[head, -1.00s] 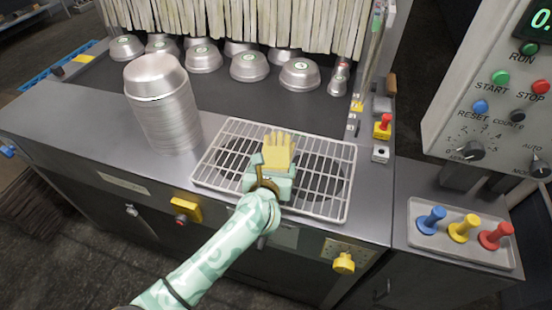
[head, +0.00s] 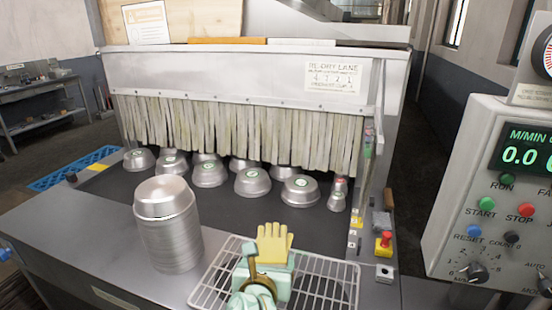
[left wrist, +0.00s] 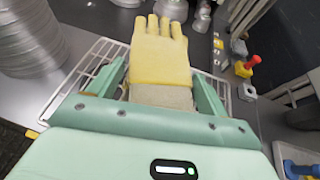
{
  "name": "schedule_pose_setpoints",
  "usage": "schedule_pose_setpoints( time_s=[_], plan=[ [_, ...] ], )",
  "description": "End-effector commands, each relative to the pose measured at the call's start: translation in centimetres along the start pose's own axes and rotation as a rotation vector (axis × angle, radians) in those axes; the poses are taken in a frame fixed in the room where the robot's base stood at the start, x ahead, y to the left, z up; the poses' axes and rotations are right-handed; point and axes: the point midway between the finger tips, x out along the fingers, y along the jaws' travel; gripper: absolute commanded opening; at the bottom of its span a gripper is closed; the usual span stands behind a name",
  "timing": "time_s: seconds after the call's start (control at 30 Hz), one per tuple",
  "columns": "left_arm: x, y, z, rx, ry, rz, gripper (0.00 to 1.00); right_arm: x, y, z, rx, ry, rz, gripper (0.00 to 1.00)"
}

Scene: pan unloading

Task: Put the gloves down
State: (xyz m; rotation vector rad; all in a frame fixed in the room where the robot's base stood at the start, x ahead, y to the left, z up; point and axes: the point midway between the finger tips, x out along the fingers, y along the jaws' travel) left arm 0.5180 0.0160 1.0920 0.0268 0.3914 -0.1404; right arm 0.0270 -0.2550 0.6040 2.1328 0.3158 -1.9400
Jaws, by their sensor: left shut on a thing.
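Yellow gloves (head: 273,243) are held in my left gripper (head: 268,262), fingers pointing away from me. In the left wrist view the gloves (left wrist: 160,55) show a pale cuff between the two green fingers of the gripper (left wrist: 165,92), which is shut on them. The gripper and gloves are over the white wire rack (head: 335,268); I cannot tell whether the gloves touch it. My right gripper is not in view.
A tall stack of metal pans (head: 168,225) stands left of the rack. Several upturned pans (head: 252,182) sit on the dark belt before a strip curtain (head: 240,130). A red button on a yellow box (head: 384,243) and a control panel (head: 500,200) are at the right.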

Motion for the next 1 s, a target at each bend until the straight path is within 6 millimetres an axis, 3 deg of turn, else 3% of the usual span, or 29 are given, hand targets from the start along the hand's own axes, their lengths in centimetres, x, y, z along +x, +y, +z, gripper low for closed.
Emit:
schedule_pose_setpoints(
  time_s=[0.17,0.3,0.5,0.67,0.87,1.0],
  plan=[
    [-3.3,6.0,1.3,-0.024,-0.003,0.067,0.54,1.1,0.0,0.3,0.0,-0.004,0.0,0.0],
    [-7.3,11.4,1.4,-0.036,0.0,0.109,0.54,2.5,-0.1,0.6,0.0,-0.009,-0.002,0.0],
    [-11.8,16.4,0.8,-0.042,0.003,0.127,0.54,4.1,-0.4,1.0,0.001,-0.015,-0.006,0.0],
    [-11.9,17.6,-0.6,-0.052,0.005,0.133,0.54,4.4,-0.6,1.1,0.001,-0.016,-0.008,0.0],
    [-12.0,17.4,-0.9,-0.053,0.003,0.132,0.54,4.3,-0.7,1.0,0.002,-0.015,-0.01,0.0],
    [-12.2,16.7,-2.4,-0.053,0.005,0.128,0.54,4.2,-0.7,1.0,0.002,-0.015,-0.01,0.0]
  ],
)
